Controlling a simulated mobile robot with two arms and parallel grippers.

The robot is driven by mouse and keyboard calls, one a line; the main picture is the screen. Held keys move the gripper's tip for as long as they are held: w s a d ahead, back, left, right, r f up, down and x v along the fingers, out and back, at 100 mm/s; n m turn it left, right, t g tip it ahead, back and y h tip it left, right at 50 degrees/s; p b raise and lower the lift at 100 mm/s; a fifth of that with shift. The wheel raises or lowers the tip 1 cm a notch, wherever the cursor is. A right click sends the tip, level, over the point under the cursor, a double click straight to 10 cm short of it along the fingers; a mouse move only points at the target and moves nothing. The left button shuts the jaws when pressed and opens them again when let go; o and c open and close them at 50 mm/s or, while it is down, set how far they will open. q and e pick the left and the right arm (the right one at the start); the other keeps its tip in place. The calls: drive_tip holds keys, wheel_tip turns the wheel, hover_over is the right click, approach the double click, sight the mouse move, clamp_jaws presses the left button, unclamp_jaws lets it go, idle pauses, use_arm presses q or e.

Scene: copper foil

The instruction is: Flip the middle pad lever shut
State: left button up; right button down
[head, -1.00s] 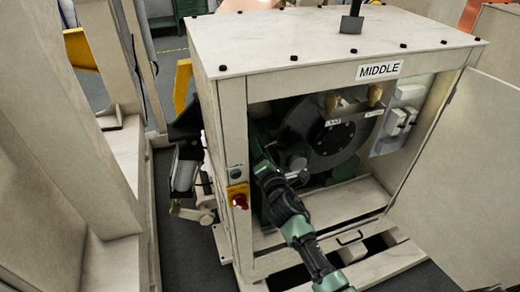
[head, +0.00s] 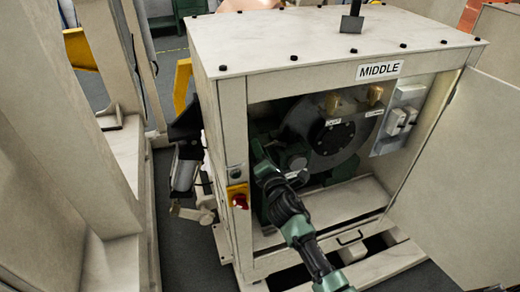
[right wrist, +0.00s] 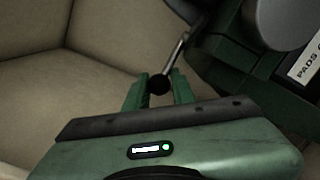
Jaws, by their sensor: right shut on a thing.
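The pad lever (right wrist: 178,52) is a thin metal rod with a black ball knob (right wrist: 158,84) in the right wrist view. My right gripper (right wrist: 158,88) has its green fingers shut on the knob. In the head view, my right gripper (head: 262,168) reaches into the open front of the cabinet marked MIDDLE (head: 378,70), at the lower left of a large round disc (head: 328,135). The lever itself is hard to make out there. A label reading PADS (right wrist: 307,62), partly cut off, is on the dark green body at right in the wrist view. My left gripper is not in view.
The cabinet door (head: 465,180) stands open at right. A red button on a yellow plate (head: 239,197) is on the left front post, close to my arm. White boxes (head: 402,118) sit inside at right. Beige posts (head: 75,120) stand at left.

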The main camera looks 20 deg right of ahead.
drive_tip(key=shift+r, duration=0.1)
idle(0.7)
drive_tip(key=n+y+p, duration=0.1)
drive_tip(key=y+p, duration=0.1)
drive_tip(key=shift+s+d+r+n+y, duration=0.15)
drive_tip(key=shift+s+d+n+y, duration=0.15)
drive_tip(key=shift+s+d+n, duration=0.1)
drive_tip(key=shift+s+d+f+n+g+y+b, duration=0.1)
drive_tip(key=shift+s+d+n+g+y+b, duration=0.35)
drive_tip(key=shift+n+y, duration=0.75)
drive_tip(key=shift+s+d+f+n+g+y+b, duration=0.1)
drive_tip(key=shift+s+d+n+g+y+b, duration=0.2)
drive_tip(key=shift+n+g+y, duration=0.9)
drive_tip(key=shift+s+d+n+g+y+b, duration=0.1)
drive_tip(key=shift+s+d+n+y+b, duration=0.35)
drive_tip(key=shift+y, duration=1.35)
drive_tip(key=shift+w+a, duration=0.1)
drive_tip(key=shift+a, duration=0.05)
drive_tip(key=shift+r, duration=0.1)
drive_tip(key=c, duration=1.2)
unclamp_jaws()
